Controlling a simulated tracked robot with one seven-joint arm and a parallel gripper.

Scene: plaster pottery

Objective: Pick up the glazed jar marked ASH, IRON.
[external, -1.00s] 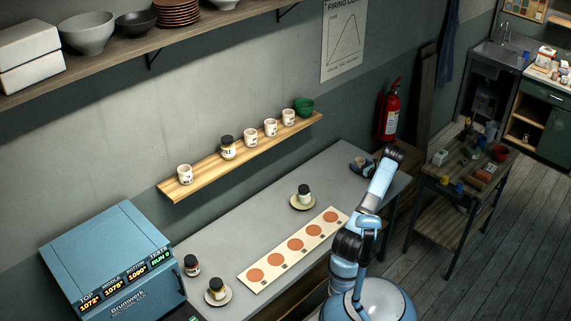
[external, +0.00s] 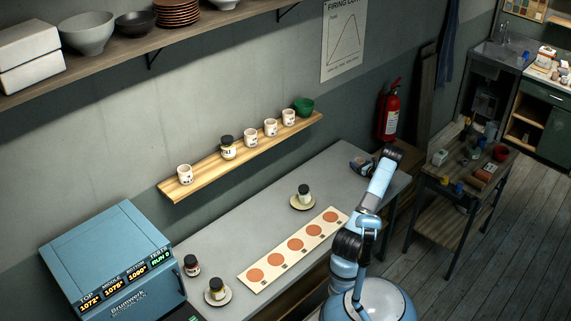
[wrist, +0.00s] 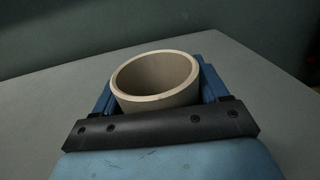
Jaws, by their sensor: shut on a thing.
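My gripper (external: 361,165) is low at the bench's far right end. In the wrist view my gripper (wrist: 157,82) has its blue fingers on both sides of a cream open-topped vessel (wrist: 156,101), shut on it. The vessel is hollow and looks empty; no marking shows on the visible part. Dark-lidded jars stand elsewhere: one on the wall shelf (external: 228,149), one on the bench beside the kiln (external: 192,266), one on a near saucer (external: 216,287) and one on a farther saucer (external: 304,192). Their labels are too small to read, so I cannot tell which says ASH, IRON.
The bench (external: 255,222) holds a strip with several orange discs (external: 296,244). The wooden wall shelf (external: 205,178) bears several white cups and a green bowl (external: 305,104). A blue kiln (external: 110,262) stands at the left. Bench around the held vessel is clear.

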